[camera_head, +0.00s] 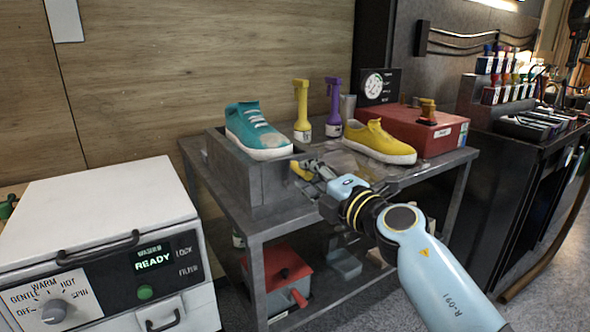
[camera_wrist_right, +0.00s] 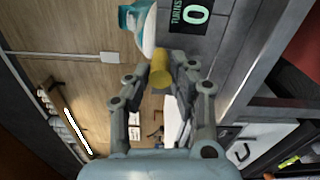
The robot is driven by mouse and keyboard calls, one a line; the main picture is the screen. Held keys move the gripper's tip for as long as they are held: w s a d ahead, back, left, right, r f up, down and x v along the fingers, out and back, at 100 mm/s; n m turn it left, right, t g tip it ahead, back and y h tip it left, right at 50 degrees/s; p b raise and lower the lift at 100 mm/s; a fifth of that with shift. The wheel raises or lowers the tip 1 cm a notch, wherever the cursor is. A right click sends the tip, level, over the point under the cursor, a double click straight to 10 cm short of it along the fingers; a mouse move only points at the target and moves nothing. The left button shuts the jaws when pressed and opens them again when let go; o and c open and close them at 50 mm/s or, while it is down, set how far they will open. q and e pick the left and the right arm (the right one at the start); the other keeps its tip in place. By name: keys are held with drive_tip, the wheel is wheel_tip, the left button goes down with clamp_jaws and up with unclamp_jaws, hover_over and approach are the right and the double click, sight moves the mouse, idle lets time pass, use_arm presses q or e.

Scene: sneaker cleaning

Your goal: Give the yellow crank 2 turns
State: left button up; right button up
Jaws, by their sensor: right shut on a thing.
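The yellow crank (camera_head: 301,170) sticks out from the front side of the grey metal box (camera_head: 235,172) on the metal table. In the wrist view its yellow knob (camera_wrist_right: 159,77) lies between my fingertips. My right gripper (camera_head: 318,171) is shut on the crank; its fingers also show in the wrist view (camera_wrist_right: 160,72). The dark turns display (camera_wrist_right: 188,15) in the wrist view reads 0. My left gripper is in neither view. Most of the crank's arm is hidden by my gripper.
A dirty teal sneaker (camera_head: 256,130) rests on the grey box. A yellow sneaker (camera_head: 378,143), a yellow bottle (camera_head: 302,108), a purple bottle (camera_head: 333,106) and a red box (camera_head: 411,130) stand on the table. A white washer (camera_head: 100,212) is at left.

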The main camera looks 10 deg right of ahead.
drive_tip(key=shift+w+d+f, duration=0.2)
drive_tip(key=shift+d+f, duration=0.05)
drive_tip(key=shift+d, duration=0.3)
drive_tip(key=shift+d+f, duration=0.1)
drive_tip(key=shift+w+d+f+b, duration=0.2)
drive_tip(key=shift+d+f+b, duration=0.25)
drive_tip(key=shift+d, duration=0.2)
drive_tip(key=shift+f, duration=0.15)
drive_tip(key=shift+w+d+f+b, duration=0.2)
drive_tip(key=shift+d+f+b, duration=0.25)
drive_tip(key=shift+f+b, duration=0.1)
drive_tip(key=shift+w+d+f+b, duration=0.15)
drive_tip(key=shift+d+f+b, duration=0.15)
drive_tip(key=shift+f+b, duration=0.35)
